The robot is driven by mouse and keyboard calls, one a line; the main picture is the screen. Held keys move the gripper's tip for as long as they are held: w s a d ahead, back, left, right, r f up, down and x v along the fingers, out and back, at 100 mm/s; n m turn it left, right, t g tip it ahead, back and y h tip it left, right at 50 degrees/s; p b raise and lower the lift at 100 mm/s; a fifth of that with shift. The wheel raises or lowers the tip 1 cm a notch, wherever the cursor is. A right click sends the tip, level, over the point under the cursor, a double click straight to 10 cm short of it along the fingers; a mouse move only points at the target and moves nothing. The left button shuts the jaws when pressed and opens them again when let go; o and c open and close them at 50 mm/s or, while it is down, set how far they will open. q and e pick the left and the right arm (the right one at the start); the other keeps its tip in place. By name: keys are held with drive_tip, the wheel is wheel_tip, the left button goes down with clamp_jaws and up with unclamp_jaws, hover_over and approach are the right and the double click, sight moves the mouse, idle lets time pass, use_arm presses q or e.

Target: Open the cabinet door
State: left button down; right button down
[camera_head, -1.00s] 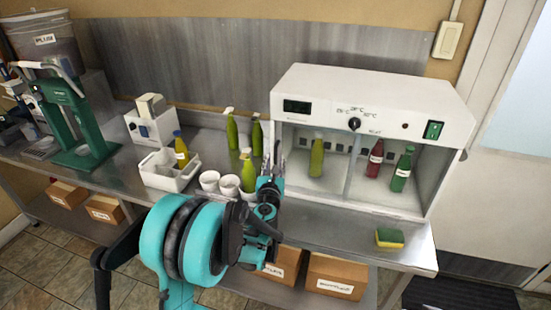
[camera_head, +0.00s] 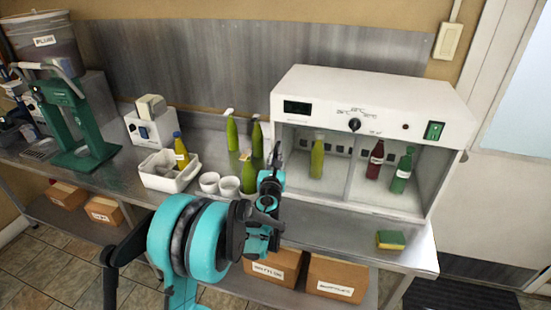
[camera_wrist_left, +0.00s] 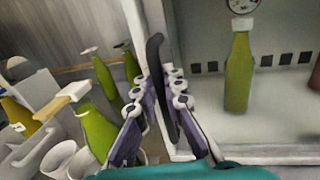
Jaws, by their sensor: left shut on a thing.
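The cabinet (camera_head: 365,95) is a white box with a display, a black knob and a green switch on its top panel. Its front shows two compartments with bottles visible inside; any clear door pane is hard to make out. My left gripper (camera_head: 274,168) is at the cabinet's left front edge. In the left wrist view its fingers (camera_wrist_left: 158,85) are closed around a dark curved upright handle (camera_wrist_left: 156,55), beside the white cabinet edge. I cannot tell how far the door stands open. My right gripper is not in view.
A green bottle (camera_head: 317,158) stands in the left compartment; a red bottle (camera_head: 375,160) and green bottle (camera_head: 401,172) stand in the right. Green bottles (camera_head: 232,134) and white cups (camera_head: 209,183) crowd the counter left of my gripper. A sponge (camera_head: 390,239) lies near the counter's front right.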

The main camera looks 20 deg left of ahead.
use_arm(q)
drive_tip(key=d, duration=1.7)
drive_tip(key=w+d+b, duration=0.1)
drive_tip(key=d, duration=0.8)
drive_tip(key=shift+d, duration=0.1)
drive_tip(key=c, duration=1.6)
unclamp_jaws()
drive_tip(key=v, duration=1.2)
drive_tip(key=shift+f, duration=0.1)
